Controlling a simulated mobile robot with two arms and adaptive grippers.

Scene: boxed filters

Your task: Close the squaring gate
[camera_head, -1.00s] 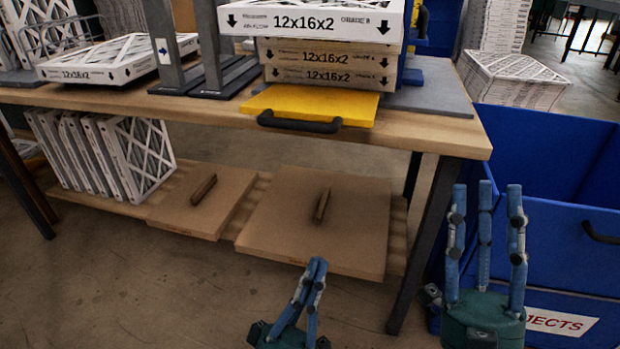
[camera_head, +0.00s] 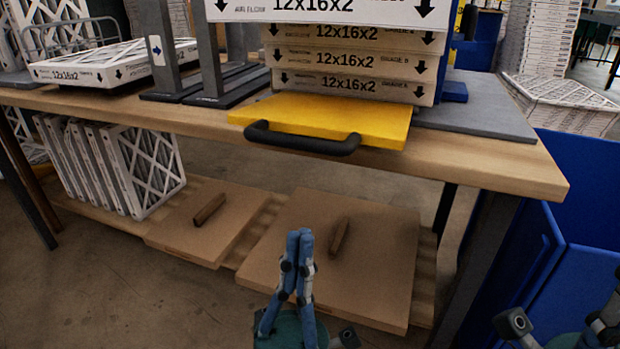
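A yellow flat panel (camera_head: 330,112) with a black bar handle (camera_head: 302,138) lies at the table's front edge; I take it to be the squaring gate. It lies flat in front of a stack of boxed filters (camera_head: 350,62) marked 12x16x2. My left gripper (camera_head: 300,236) is below the tabletop, in front of the lower shelf. Its fingers point up and are together, with nothing seen between them. It is apart from the handle, below it. My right gripper (camera_head: 602,322) shows only in part at the lower right corner; its fingertips are not clear.
The wooden tabletop (camera_head: 485,165) overhangs a lower shelf with two brown boards (camera_head: 350,285) and several upright filters (camera_head: 145,170). Grey uprights (camera_head: 160,40) stand left of the stack. A blue bin (camera_head: 585,275) stands at the right.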

